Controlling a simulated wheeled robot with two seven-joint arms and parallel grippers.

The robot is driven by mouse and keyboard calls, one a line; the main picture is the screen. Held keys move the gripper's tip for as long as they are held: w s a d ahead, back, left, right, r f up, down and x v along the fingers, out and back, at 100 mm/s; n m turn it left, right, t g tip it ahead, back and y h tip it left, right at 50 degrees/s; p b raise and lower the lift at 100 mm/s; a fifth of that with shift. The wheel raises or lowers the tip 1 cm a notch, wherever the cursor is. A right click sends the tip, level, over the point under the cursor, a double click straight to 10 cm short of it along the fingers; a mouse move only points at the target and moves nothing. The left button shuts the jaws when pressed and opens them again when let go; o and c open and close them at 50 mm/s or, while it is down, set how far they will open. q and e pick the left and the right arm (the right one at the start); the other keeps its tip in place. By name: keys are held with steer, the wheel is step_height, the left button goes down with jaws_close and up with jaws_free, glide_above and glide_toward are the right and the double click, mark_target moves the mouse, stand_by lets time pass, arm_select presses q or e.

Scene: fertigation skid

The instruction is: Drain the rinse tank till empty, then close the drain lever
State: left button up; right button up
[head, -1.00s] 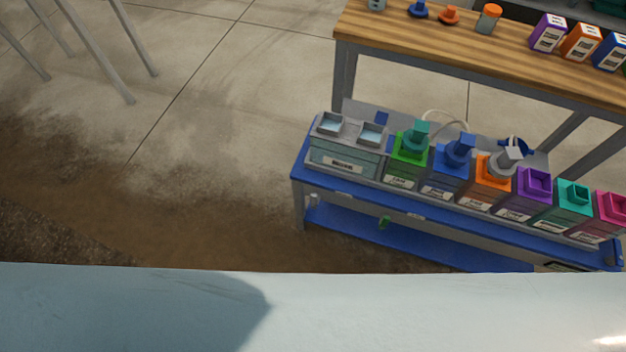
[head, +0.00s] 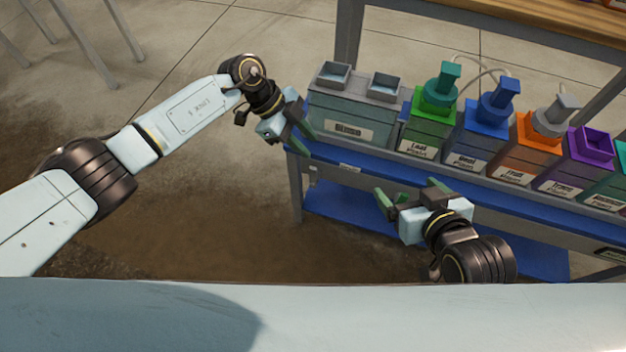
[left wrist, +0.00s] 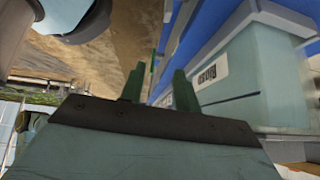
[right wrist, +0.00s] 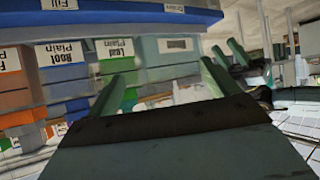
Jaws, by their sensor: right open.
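The rinse tank (head: 352,122) is a grey-teal box labelled "Rinse", with two open square tops, at the left end of the blue bench. It also shows in the left wrist view (left wrist: 262,75) and the right wrist view (right wrist: 172,62). My left gripper (head: 298,128) is beside the tank's left end, its fingers apart with nothing seen held. My right gripper (head: 412,196) is open and empty in front of the bench edge, below the green container. I cannot make out the drain lever. The water level inside the tank cannot be read.
Green (head: 431,122), blue (head: 484,134), orange (head: 524,150) and purple (head: 582,160) containers stand in a row right of the tank. A lower blue shelf (head: 345,212) lies beneath. A wooden table (head: 535,22) stands behind.

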arm_select(q)
steer(key=w+a+y, duration=0.1)
steer(key=a+y, duration=0.2)
steer(key=b, duration=0.4)
glide_above(311, 168)
steer(key=a, duration=0.2)
step_height(311, 168, down, 5)
steer(key=f, duration=0.1)
steer(key=f+b, duration=0.1)
steer(key=shift+w+d+f, duration=0.3)
steer(key=shift+f, duration=0.05)
steer(key=b+x, duration=0.1)
steer(key=x, duration=0.2)
steer(key=shift+f+b, duration=0.1)
steer(key=shift+b, duration=0.3)
steer(key=shift+b+x, duration=0.45)
steer(key=shift+x, duration=0.45)
arm_select(e)
step_height(311, 168, up, 21)
steer(key=s+a+t+y, duration=0.2)
steer(key=t+y, duration=0.3)
steer(key=t, duration=1)
steer(key=shift+s, duration=0.45)
arm_select(q)
steer(key=shift+d, duration=0.1)
steer(key=shift+c, duration=0.4)
arm_select(e)
steer(key=shift+f, duration=0.1)
arm_select(q)
jaws_close()
